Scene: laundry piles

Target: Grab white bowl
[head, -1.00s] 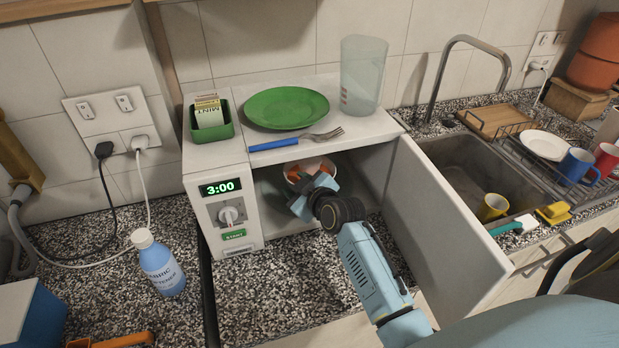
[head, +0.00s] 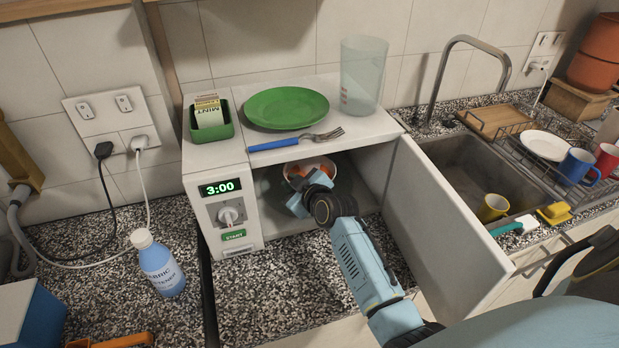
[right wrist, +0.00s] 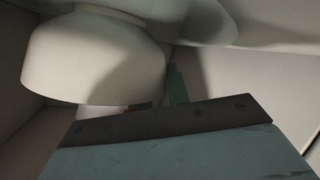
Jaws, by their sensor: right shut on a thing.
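The white bowl (head: 329,164) is inside the open microwave (head: 222,205), with orange pieces in it. My right gripper (head: 306,192) reaches through the doorway and is shut at the bowl's near side. It hides the bowl's near part in the head view. In the right wrist view the bowl (right wrist: 92,60) is large at the upper left, and a teal finger (right wrist: 177,88) shows beside it. The exact contact is too dark to make out. My left gripper is not in view.
The microwave door (head: 445,225) stands open on the right, beside my right arm. A green plate (head: 287,107), a fork (head: 297,140), a green box (head: 211,121) and a clear tumbler (head: 362,75) are on top. A bottle (head: 158,264) stands at left.

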